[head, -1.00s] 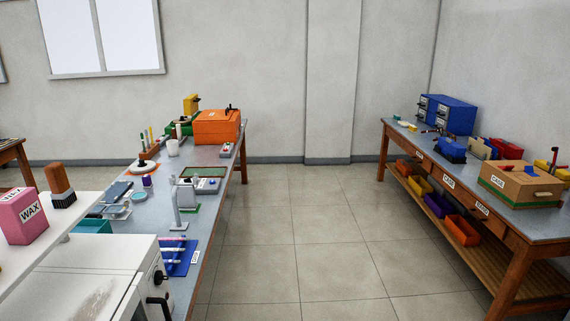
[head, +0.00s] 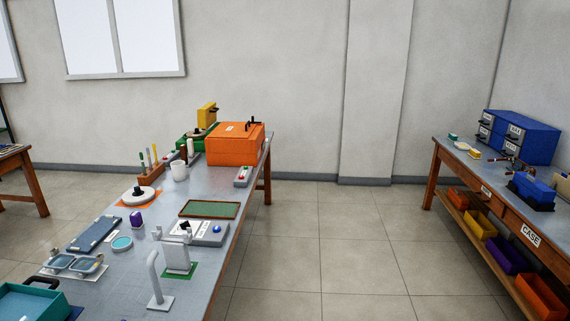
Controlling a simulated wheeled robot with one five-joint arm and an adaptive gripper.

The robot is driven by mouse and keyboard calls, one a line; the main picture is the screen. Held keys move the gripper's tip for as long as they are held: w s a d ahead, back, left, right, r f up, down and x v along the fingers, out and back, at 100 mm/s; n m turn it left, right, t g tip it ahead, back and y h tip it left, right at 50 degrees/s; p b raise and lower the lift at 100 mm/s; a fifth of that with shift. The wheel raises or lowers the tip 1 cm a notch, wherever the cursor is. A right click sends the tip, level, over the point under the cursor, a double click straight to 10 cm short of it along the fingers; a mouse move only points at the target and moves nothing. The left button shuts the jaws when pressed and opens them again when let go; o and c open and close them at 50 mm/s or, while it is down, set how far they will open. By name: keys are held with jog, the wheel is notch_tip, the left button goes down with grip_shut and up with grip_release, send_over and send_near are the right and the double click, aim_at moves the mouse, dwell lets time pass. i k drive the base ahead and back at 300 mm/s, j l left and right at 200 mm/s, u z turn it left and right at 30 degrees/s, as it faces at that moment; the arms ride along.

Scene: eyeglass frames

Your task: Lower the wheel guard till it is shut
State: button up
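At the far end of the left bench (head: 215,220), a yellow hood-like part (head: 207,114) with a dark handle stands raised above a green machine (head: 188,144). It appears to be the wheel guard. A dark round part, possibly the wheel, shows below it, too small to make out. An orange box (head: 233,150) with a black handle on top stands just right of it and hides part of the green machine. My gripper is not in view.
Open tiled floor (head: 310,240) separates this bench from the right one (head: 470,185).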

aim_at(208, 112)
jog(key=i+l+u, duration=0.15)
jog(key=i, duration=1.6)
jog(key=i+j+u, duration=0.1)
jog(key=i+u, duration=0.25)
jog(key=i, duration=0.45)
jog(key=i+l+u, duration=0.15)
jog(key=i+u, duration=0.15)
jog(key=i, duration=0.5)
jog(key=i+j+u, duration=0.2)
jog(key=i+j, duration=0.15)
jog(key=i, duration=0.15)
jog(key=i+l+u, duration=0.3)
jog(key=u, duration=0.25)
jog(key=i+l+u, duration=0.15)
jog(key=l+u, duration=0.35)
jog(key=i+l+u, duration=0.1)
jog(key=l+u, duration=0.95)
jog(key=k+l+u, duration=0.15)
jog(key=l+u, duration=0.4)
jog(key=k+l+u, duration=0.25)
jog(key=l+u, duration=0.25)
jog(key=k+l+u, duration=0.3)
jog(key=l+u, duration=0.25)
jog(key=k+l+u, duration=0.25)
jog(key=u, duration=0.25)
jog(key=k, duration=0.05)
